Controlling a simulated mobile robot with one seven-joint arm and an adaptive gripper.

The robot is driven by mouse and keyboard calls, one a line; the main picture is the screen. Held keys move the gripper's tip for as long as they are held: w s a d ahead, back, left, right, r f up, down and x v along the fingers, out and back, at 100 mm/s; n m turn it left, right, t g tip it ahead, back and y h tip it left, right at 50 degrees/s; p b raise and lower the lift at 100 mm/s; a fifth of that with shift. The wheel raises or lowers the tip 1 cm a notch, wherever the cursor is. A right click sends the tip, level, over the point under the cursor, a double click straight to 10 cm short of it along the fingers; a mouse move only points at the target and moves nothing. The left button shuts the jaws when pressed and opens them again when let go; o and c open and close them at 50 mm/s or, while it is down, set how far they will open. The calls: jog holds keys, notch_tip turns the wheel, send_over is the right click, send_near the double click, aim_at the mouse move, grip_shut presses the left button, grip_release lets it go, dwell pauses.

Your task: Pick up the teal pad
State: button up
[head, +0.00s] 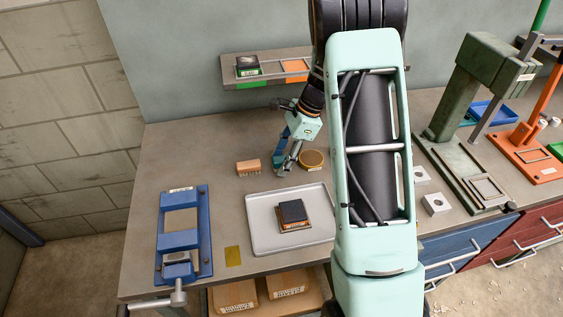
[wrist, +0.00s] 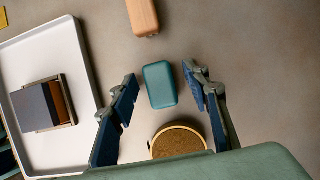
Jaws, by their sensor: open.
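The teal pad (wrist: 160,84) is a small rounded block on the bench, seen in the wrist view between the two fingers of my gripper (wrist: 157,76). A gap of bare bench shows on each side of it, so neither finger appears to touch it. In the head view my gripper (head: 287,160) points down over the bench behind the tray; I cannot clearly make out the pad there. My gripper is open and empty. How high the fingertips are above the bench is hard to tell.
A round cork-topped disc (wrist: 178,141) lies close to the pad, near my right finger. A wooden brush (head: 248,167) lies left of my gripper. The pale tray (head: 262,226) holds a dark block in a wooden frame. A blue fixture (head: 205,225) stands left, a green press (head: 455,120) right.

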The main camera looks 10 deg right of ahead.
aim_at(277, 159)
jog(key=shift+c, duration=0.2)
grip_shut()
jog(key=shift+r, duration=0.1)
jog(key=shift+r, duration=0.5)
notch_tip(277, 159, up, 2)
jog(key=shift+s+r+b, duration=0.1)
jog(key=shift+r+b, duration=0.1)
jog(key=shift+b, duration=0.1)
jog(key=s+r+b, duration=0.1)
jog(key=s+r, duration=0.8)
jog(key=s, duration=0.5)
jog(key=shift+r, duration=0.25)
